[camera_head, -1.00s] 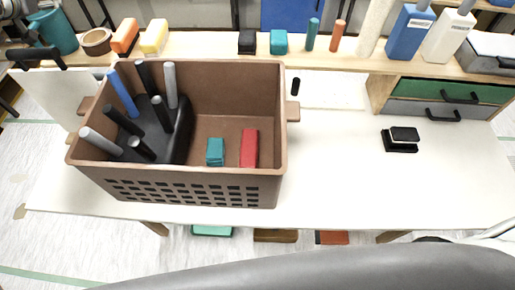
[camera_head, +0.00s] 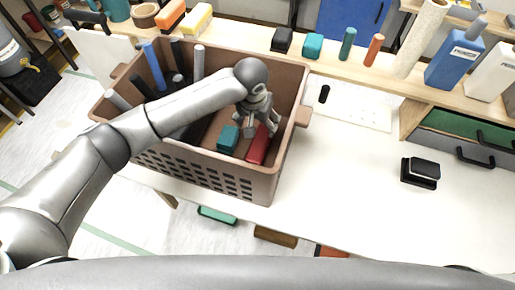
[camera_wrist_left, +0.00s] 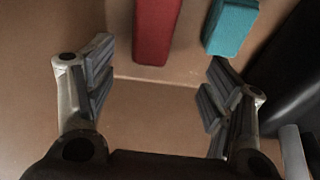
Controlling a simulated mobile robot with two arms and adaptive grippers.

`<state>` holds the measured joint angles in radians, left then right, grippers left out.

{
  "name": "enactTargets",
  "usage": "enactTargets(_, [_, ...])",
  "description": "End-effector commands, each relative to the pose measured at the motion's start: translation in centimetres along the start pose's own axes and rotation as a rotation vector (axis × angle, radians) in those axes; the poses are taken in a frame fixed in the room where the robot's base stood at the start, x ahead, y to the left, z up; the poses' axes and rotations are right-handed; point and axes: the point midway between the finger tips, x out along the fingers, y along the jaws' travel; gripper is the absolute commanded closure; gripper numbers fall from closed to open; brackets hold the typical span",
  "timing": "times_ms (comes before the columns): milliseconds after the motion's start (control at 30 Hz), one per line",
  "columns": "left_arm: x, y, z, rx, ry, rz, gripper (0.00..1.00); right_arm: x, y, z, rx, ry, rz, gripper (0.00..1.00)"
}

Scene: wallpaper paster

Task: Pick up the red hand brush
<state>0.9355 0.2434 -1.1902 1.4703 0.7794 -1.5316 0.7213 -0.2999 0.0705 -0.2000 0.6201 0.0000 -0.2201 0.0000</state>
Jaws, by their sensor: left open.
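The red hand brush (camera_head: 259,146) lies in the right part of the brown crate (camera_head: 304,118), on its floor. It also shows at the top of the left wrist view (camera_wrist_left: 156,28). My left gripper (camera_head: 260,122) is inside the crate, above and just behind the red brush in the head view. In the left wrist view my left gripper (camera_wrist_left: 155,85) is open, with its fingers wide apart and only crate surface between them. The red brush lies beyond the fingertips and is not touched. My right gripper is not in view.
A teal block (camera_head: 228,138) lies close beside the red brush. A black holder with several handles (camera_head: 155,62) fills the crate's left part, partly hidden by my arm. A black stamp-like object (camera_head: 420,171) stands on the white table (camera_head: 350,165), which is mostly clear at right.

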Motion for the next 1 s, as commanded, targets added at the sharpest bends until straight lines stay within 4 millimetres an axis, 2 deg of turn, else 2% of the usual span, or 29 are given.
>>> enactTargets(33, [0.7,0.8,1.2,-0.007,-0.033,0.009,0.25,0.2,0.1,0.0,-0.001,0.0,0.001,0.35])
enactTargets(167, [1.9,1.4,2.3,-0.019,-0.069,0.016,0.25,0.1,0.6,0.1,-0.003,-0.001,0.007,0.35])
enactTargets(400, [5.5,1.5,2.5,-0.018,-0.068,0.018,0.25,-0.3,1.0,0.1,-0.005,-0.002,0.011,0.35])
enactTargets(667, [7.1,1.4,2.5,-0.017,-0.065,0.017,0.25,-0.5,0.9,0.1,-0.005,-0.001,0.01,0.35])
enactTargets(1000, [10.9,1.4,2.5,-0.017,-0.066,0.016,0.25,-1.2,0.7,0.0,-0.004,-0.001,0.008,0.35])
